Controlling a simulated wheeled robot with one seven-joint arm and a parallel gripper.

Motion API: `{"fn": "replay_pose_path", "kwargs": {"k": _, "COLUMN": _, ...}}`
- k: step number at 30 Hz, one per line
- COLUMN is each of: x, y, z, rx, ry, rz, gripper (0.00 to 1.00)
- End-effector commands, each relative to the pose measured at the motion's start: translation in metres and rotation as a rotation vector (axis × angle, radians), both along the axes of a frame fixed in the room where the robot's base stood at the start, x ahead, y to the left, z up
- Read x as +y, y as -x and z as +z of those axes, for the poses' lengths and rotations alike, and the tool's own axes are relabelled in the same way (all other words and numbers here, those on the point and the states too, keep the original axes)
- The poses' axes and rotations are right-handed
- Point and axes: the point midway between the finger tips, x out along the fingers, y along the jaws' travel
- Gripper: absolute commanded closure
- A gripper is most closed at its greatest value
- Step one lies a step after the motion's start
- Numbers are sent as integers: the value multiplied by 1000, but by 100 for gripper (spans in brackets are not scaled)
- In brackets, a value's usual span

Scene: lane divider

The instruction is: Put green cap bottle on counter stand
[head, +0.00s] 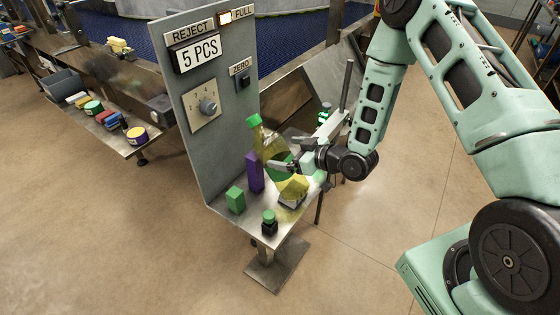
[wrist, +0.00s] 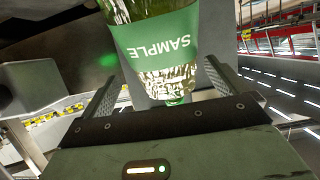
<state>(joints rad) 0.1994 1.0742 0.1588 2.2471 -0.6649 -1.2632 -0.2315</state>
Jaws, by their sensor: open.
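The green cap bottle (head: 268,143) is tall, clear yellowish, with a green label. My gripper (head: 289,154) is open at the bottle's right side. In the wrist view the bottle (wrist: 160,50), labelled SAMPLE, is between the two fingers of my gripper (wrist: 160,88). Whether the fingers touch it is unclear.
The upright panel walls the left side. A side bench (head: 112,132) with several small goods stands far left.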

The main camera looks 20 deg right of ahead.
Motion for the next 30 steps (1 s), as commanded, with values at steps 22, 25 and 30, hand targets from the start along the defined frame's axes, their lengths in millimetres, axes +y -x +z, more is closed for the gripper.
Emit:
{"fn": "replay_pose_path", "kwargs": {"k": 22, "x": 38, "y": -40, "z": -19, "rx": 0, "ry": 0, "rz": -1, "gripper": 2}}
{"fn": "replay_pose_path", "kwargs": {"k": 25, "x": 38, "y": -40, "z": -19, "rx": 0, "ry": 0, "rz": -1, "gripper": 13}}
{"fn": "replay_pose_path", "kwargs": {"k": 30, "x": 38, "y": -40, "z": -19, "rx": 0, "ry": 0, "rz": -1, "gripper": 49}}
